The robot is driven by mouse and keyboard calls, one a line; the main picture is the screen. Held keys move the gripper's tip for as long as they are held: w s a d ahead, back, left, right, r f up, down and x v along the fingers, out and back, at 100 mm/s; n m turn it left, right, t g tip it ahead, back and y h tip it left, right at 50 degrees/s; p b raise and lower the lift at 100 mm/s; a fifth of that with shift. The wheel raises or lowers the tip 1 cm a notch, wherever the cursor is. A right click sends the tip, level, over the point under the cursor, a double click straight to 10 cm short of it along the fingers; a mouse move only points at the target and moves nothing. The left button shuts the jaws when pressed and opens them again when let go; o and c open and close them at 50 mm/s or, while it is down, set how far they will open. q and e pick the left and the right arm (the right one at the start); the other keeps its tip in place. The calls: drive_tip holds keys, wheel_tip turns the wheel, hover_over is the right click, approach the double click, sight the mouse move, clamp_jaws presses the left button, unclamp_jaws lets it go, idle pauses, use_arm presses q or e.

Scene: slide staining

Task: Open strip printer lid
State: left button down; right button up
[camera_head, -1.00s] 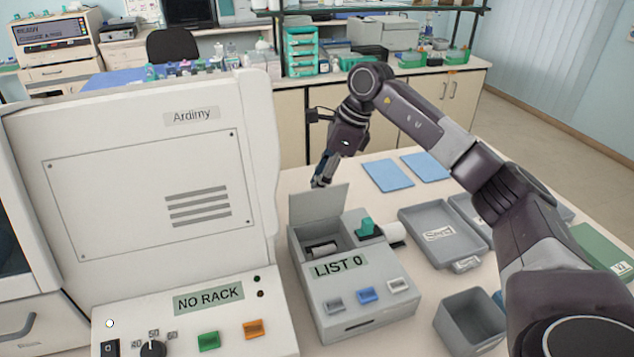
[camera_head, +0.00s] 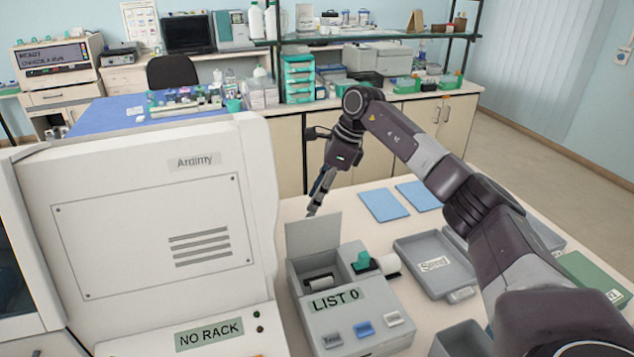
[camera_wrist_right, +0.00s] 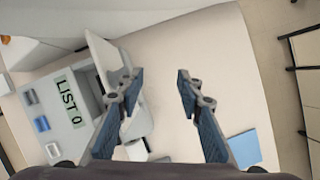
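The strip printer (camera_head: 352,318) is a grey box with a "LIST 0" label, standing on the bench right of the large white machine. The lid also shows edge-on in the right wrist view (camera_wrist_right: 104,52). My right gripper (camera_head: 312,209) is just behind the lid's top edge; I cannot tell whether it touches. In the right wrist view its two fingers (camera_wrist_right: 156,82) are apart with nothing between them, beside the lid. My left gripper is out of view.
The white machine (camera_head: 150,220) with a "NO RACK" display fills the left. Grey trays (camera_head: 432,282) and a grey bin (camera_head: 465,342) lie right of the printer. Blue mats (camera_head: 384,205) lie behind. My right arm spans the right side above the bench.

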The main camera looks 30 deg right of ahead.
drive_tip(key=shift+w+d+r+p, duration=0.25)
drive_tip(key=shift+w+d+p, duration=0.15)
drive_tip(key=shift+w, duration=0.1)
drive_tip(key=shift+w+d+r+p, duration=0.2)
drive_tip(key=shift+w+d+p, duration=0.15)
drive_tip(key=shift+w, duration=0.15)
drive_tip(key=v, duration=1.2)
